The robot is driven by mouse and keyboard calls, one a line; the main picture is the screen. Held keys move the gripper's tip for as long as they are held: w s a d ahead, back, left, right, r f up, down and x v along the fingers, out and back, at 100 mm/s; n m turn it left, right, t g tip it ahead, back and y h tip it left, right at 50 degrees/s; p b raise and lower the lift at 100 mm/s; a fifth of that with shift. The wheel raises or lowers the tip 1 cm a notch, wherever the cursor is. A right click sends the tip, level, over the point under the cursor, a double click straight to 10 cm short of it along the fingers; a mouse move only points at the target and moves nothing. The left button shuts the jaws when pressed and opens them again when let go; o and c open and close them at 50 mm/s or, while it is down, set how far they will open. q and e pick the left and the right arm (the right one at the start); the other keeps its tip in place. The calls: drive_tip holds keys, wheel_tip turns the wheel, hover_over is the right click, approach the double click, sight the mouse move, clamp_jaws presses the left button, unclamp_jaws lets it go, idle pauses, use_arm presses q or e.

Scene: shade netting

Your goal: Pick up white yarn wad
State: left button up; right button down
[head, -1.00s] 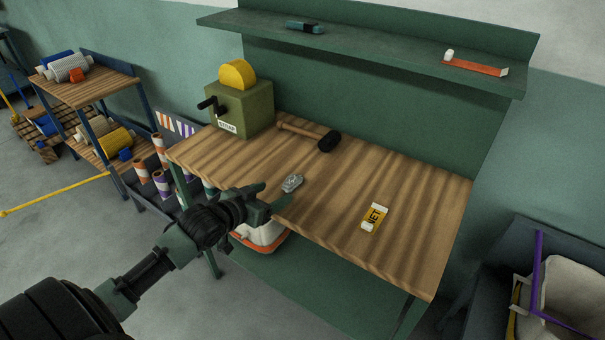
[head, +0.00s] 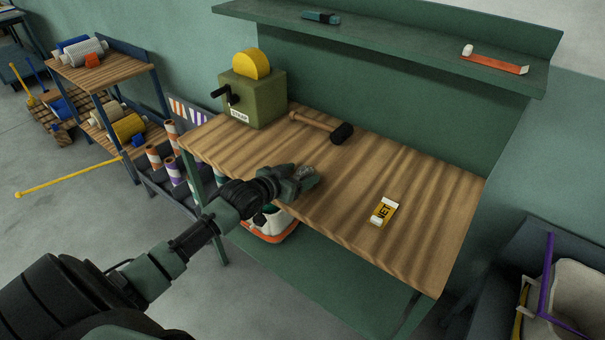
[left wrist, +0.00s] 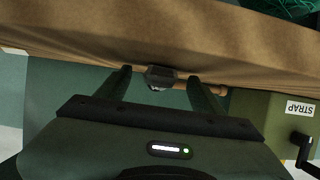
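My left gripper (head: 306,182) is open, low over the workbench top (head: 430,215) near its front edge. A small pale grey lump (head: 306,170), perhaps the white yarn wad, shows at its fingertips, partly hidden by them. In the left wrist view the fingers (left wrist: 160,85) stand wide apart. The dark mallet head (left wrist: 160,73) shows between them in the background. I cannot make out the wad in that view. My right gripper is not in view.
A mallet (head: 341,133) lies behind the gripper, and a green STRAP box (head: 252,95) stands at back left. A yellow NET packet (head: 384,211) lies to the right. A shelf (head: 400,45) overhangs the back. The bench's right part is clear.

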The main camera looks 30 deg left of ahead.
sight(299, 173)
use_arm(q)
drive_tip(key=c, duration=1.4)
wheel_tip(299, 173, up, 20)
